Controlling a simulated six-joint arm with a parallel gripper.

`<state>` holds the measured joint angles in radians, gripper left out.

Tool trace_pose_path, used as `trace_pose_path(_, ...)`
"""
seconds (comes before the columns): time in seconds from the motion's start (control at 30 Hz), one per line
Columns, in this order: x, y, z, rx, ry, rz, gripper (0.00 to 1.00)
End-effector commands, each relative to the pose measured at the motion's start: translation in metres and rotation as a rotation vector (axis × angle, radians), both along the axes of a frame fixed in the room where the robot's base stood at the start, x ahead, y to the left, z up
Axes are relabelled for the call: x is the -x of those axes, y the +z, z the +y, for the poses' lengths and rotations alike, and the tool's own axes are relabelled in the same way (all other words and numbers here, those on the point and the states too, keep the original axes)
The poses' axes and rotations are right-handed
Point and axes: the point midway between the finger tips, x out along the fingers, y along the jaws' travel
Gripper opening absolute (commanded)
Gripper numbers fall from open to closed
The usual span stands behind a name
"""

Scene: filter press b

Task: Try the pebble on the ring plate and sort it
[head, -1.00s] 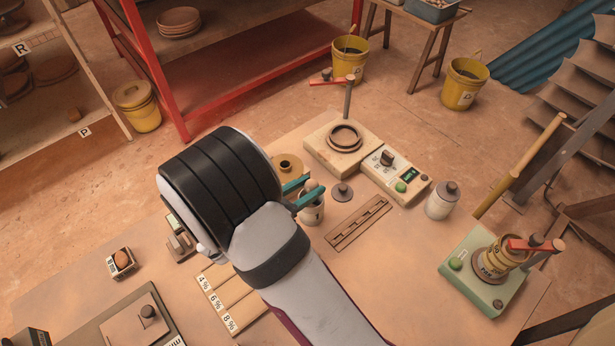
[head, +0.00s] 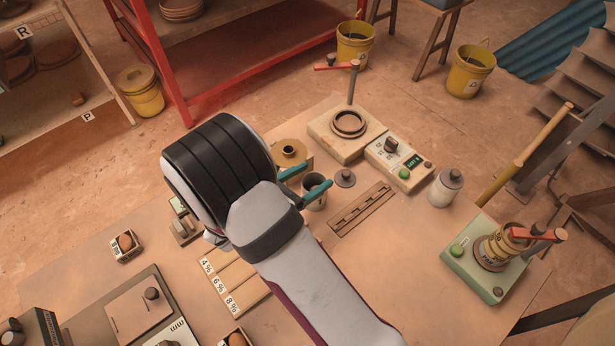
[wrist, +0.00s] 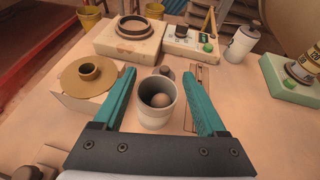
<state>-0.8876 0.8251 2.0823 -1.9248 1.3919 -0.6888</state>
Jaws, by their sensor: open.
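My gripper (head: 318,176) is open, its two teal fingers apart on either side of a pale cup (head: 314,197). In the wrist view the gripper (wrist: 160,72) holds nothing. A round brownish pebble (wrist: 161,100) lies inside the cup (wrist: 155,118), below its rim. A flat tan disc with a raised central ring (wrist: 88,73) sits on a box left of the cup; it also shows in the head view (head: 288,151). A dark ring (head: 348,123) lies on a wooden block behind. I cannot tell which of these is the ring plate.
Small boxes at the left and front each hold a brown round piece (head: 125,242). Strips marked 4%, 6% and 8% (head: 232,284) lie left of my arm. A slotted wooden strip (head: 361,209), a control box (head: 398,162), a bottle (head: 445,188) and a green-based device (head: 485,265) stand to the right.

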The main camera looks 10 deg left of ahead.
Motion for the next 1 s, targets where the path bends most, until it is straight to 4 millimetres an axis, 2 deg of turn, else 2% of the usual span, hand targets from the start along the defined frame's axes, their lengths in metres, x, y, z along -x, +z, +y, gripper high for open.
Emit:
trace_pose_path(0.17,0.017,0.009,0.014,-0.002,0.006,-0.001,0.74)
trace_pose_path(0.4,0.076,0.039,0.057,-0.004,0.007,-0.001,0.74)
trace_pose_path(0.6,0.109,0.056,0.080,-0.002,0.004,0.000,0.74)
trace_pose_path(0.73,0.117,0.060,0.085,0.000,0.002,0.000,0.74)
trace_pose_path(1.0,0.118,0.060,0.086,0.000,0.000,0.000,0.74)
